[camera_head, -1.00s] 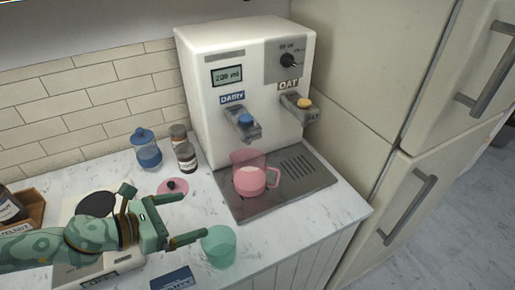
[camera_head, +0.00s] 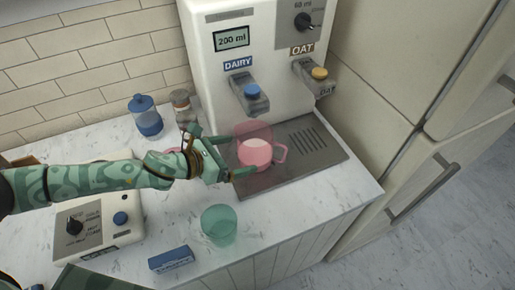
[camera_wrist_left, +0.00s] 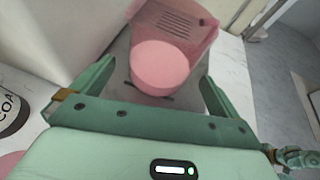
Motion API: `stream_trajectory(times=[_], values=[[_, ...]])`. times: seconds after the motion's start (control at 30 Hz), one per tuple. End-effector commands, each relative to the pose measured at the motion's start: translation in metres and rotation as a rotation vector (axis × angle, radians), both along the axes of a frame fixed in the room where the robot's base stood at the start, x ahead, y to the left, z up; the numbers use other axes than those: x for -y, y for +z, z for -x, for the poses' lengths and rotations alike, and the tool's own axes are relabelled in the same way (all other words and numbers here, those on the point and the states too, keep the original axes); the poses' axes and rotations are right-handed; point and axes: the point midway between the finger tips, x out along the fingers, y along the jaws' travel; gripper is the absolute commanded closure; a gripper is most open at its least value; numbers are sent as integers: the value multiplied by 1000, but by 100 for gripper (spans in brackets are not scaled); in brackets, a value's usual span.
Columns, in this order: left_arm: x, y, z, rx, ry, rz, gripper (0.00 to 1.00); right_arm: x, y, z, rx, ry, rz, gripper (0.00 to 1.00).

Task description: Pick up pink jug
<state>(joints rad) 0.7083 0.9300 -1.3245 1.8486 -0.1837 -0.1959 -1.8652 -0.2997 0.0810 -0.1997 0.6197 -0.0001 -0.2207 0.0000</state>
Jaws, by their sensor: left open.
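The pink jug (camera_head: 257,153) is see-through, with a handle on its right side, and stands upright on the drip tray (camera_head: 319,163) below the dairy spout. Pale pink content shows inside it. My left gripper (camera_head: 236,155) is open at the jug's left side, its fingers pointing toward the jug. In the left wrist view the jug (camera_wrist_left: 165,60) lies ahead, between and slightly beyond the two open fingers (camera_wrist_left: 155,85). I cannot tell whether a finger touches it. My right gripper is not in view.
The dispenser (camera_head: 232,90) rises behind the jug, its dairy spout (camera_head: 249,100) close above. A green cup (camera_head: 219,226) stands in front, near a blue box (camera_head: 171,258). A blue jar (camera_head: 146,116) is at back left. A scale-like device (camera_head: 100,228) sits at left.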

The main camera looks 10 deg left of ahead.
Motion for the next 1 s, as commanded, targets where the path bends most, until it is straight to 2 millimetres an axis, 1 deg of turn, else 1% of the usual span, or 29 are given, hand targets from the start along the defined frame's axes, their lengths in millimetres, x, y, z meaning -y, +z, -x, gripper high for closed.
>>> stream_trajectory(times=[0.07,0.2,0.33,0.47,0.63,0.67,0.7,0.77,0.8,0.83,0.87,1.0], values=[[5,-2,-4,-2,0,2,0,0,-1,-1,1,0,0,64],[22,-9,-18,0,-1,3,0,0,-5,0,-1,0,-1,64],[34,-16,-30,-2,0,1,0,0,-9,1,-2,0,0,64],[37,-18,-34,-1,0,-1,0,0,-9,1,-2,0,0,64],[37,-17,-34,-1,0,0,0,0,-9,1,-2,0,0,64],[37,-17,-34,-1,0,0,8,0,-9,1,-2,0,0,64],[37,-17,-34,-1,0,0,19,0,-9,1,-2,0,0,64],[37,-17,-34,-1,0,0,36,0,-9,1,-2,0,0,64],[37,-17,-34,-1,0,0,47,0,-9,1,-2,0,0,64],[37,-16,-34,0,-1,2,50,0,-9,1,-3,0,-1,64],[37,-16,-34,0,-1,2,55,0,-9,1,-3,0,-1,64],[37,-16,-34,0,-1,2,56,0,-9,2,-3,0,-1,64]])
